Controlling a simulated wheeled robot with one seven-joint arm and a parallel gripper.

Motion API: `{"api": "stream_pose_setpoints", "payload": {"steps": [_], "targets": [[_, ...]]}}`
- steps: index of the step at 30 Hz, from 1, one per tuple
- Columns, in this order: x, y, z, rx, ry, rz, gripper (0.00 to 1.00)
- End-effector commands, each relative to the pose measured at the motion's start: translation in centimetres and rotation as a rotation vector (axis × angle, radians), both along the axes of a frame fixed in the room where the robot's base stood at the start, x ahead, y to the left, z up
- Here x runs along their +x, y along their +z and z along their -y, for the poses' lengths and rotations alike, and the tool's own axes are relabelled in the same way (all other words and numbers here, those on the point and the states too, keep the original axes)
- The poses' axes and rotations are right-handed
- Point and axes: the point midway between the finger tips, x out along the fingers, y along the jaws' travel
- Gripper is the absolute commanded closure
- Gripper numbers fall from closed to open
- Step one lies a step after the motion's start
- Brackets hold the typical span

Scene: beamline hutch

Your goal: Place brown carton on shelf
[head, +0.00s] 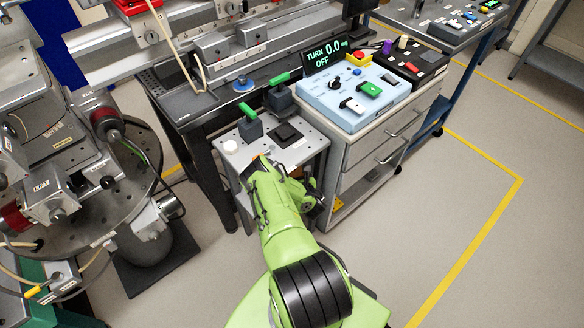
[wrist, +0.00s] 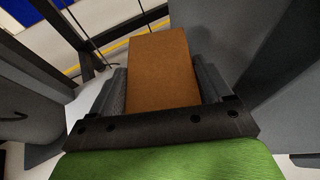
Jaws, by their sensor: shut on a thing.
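In the head view my green arm reaches to the small grey stand, and my gripper and most of the carton are hidden there. The stand's perforated top (head: 293,153) is in view; what lies beneath it is mostly blocked by my arm. I cannot tell which surface is the task's shelf.
A drawer cabinet (head: 375,150) with a control box (head: 355,93) is close on the right. A round instrument table (head: 85,222) is at left. Floor at right is clear.

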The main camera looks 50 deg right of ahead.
Motion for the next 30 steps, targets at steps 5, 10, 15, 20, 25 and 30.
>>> {"api": "stream_pose_setpoints", "payload": {"steps": [5,10,15,20,25,30], "targets": [[0.0,-3.0,0.1,0.000,0.000,0.002,0.70],[0.0,-5.1,0.0,0.000,0.000,0.002,0.70],[0.0,-6.1,0.0,-0.001,0.000,0.003,0.70],[0.0,-6.2,0.0,-0.002,0.001,0.001,0.70],[0.0,-6.1,0.0,-0.002,0.001,0.001,0.70],[0.0,-6.3,0.0,-0.001,0.001,0.002,0.70]]}}
